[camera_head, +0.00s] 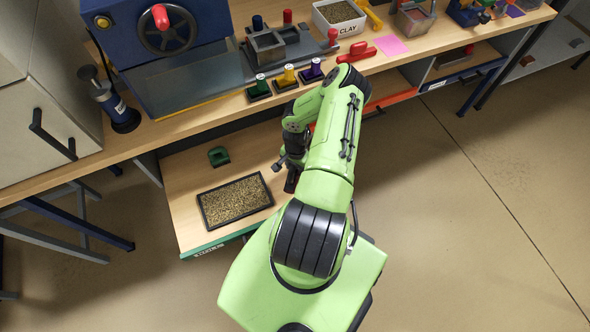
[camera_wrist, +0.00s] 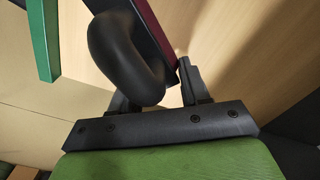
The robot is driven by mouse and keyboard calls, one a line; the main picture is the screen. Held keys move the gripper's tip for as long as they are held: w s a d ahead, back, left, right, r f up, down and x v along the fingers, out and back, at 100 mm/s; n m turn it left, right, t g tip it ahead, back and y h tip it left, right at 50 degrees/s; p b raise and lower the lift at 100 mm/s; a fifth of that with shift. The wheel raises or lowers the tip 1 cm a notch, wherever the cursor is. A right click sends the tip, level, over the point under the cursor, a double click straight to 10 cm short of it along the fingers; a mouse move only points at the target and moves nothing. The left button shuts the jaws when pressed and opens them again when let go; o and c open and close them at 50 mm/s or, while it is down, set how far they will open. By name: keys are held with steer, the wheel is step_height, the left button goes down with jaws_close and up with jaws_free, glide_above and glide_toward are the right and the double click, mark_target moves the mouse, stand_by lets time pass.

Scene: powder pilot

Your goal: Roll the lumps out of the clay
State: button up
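A shallow black tray (camera_head: 235,201) of grainy brown material, seemingly the clay, lies in the pulled-out wooden drawer. I cannot make out separate lumps in it. My gripper (camera_head: 291,178) is low over the drawer, right of the tray. In the wrist view, the fingers of my gripper (camera_wrist: 158,85) stand apart. A thick black curved handle (camera_wrist: 125,52) on a dark maroon piece (camera_wrist: 158,28) sits at them and hides part of the left finger. A gap shows between the handle and the right finger. I cannot tell whether the handle is gripped.
A green-handled tool (camera_head: 218,156) lies in the drawer behind the tray. On the bench above are a white CLAY box (camera_head: 341,16), three coloured stamps (camera_head: 285,78), a red tool (camera_head: 357,52) and a blue press (camera_head: 160,50). The bench edge overhangs the drawer. Open floor lies right.

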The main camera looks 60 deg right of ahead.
steer(key=shift+o, duration=1.2)
steer(key=c, duration=0.6)
steer(key=shift+r+p, duration=2.15)
steer(key=shift+r, duration=0.45)
steer(key=shift+c, duration=0.3)
steer(key=shift+f, duration=0.1)
